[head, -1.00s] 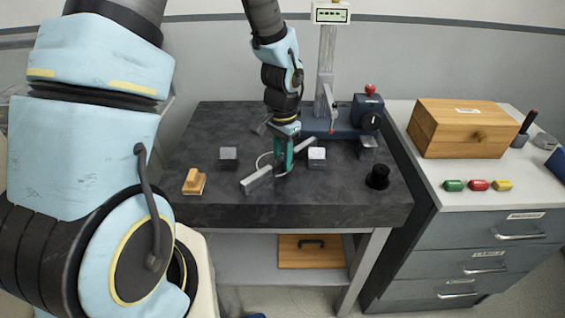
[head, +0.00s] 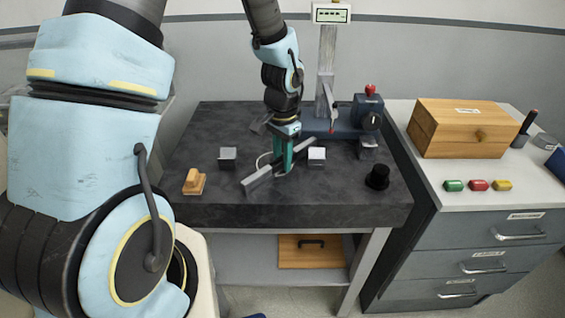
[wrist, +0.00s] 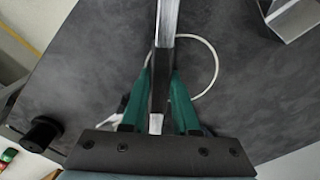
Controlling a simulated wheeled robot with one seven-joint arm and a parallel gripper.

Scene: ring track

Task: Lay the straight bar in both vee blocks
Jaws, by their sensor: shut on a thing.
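The straight bar (head: 258,180) is a long grey square-section bar, lying diagonally from front left to back right in the head view. My gripper (head: 283,168) is shut on it near its middle. In the wrist view the bar (wrist: 166,30) runs between the green fingers (wrist: 160,95). Its height above the bench is hard to tell. One small grey block (head: 228,154), apparently a vee block, stands left of the gripper; it shows in the wrist view (wrist: 290,14) with an angled notch. A similar block (head: 317,155) stands right of the gripper, close to the bar's far end. Both blocks look empty.
The dark bench (head: 225,195) also holds a wooden piece (head: 194,182), a black knob-like object (head: 377,177) and a blue-grey machine with a column (head: 328,75) behind. A thin pale cable loop (wrist: 212,70) lies under the bar. The bench's front is mostly clear.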

